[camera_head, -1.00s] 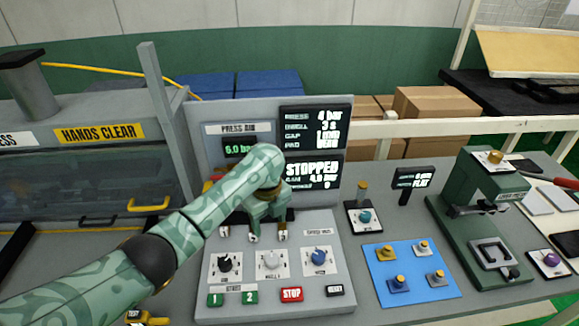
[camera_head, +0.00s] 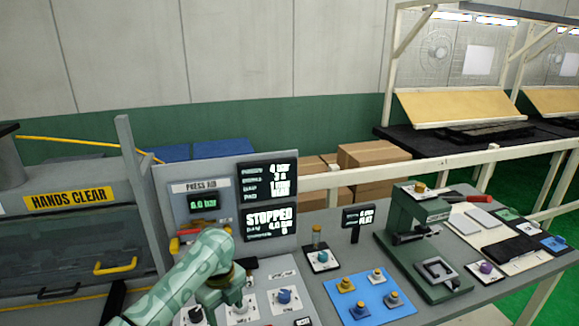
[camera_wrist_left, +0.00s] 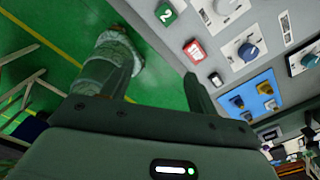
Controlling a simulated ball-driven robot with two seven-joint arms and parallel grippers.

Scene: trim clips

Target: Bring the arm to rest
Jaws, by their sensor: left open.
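My left arm, patterned in pale green, comes in from the bottom left of the head view. Its gripper (camera_head: 222,302) hangs in front of the grey control panel (camera_head: 262,318), low in the picture, with its fingertips hard to make out. In the left wrist view the jaws (camera_wrist_left: 156,78) are apart with nothing between them. The panel's green "2" button (camera_wrist_left: 166,13), red stop button (camera_wrist_left: 193,50) and blue knob (camera_wrist_left: 248,50) lie to the right of the jaws, apart from them. My right gripper shows in neither view.
A display reading STOPPED (camera_head: 270,221) stands behind the panel. A blue mat (camera_head: 365,302) with several knobbed parts and a green press-like fixture (camera_head: 417,222) lie to the right. A guarded machine (camera_head: 65,245) stands at the left. Green floor (camera_wrist_left: 50,65) is beside the bench.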

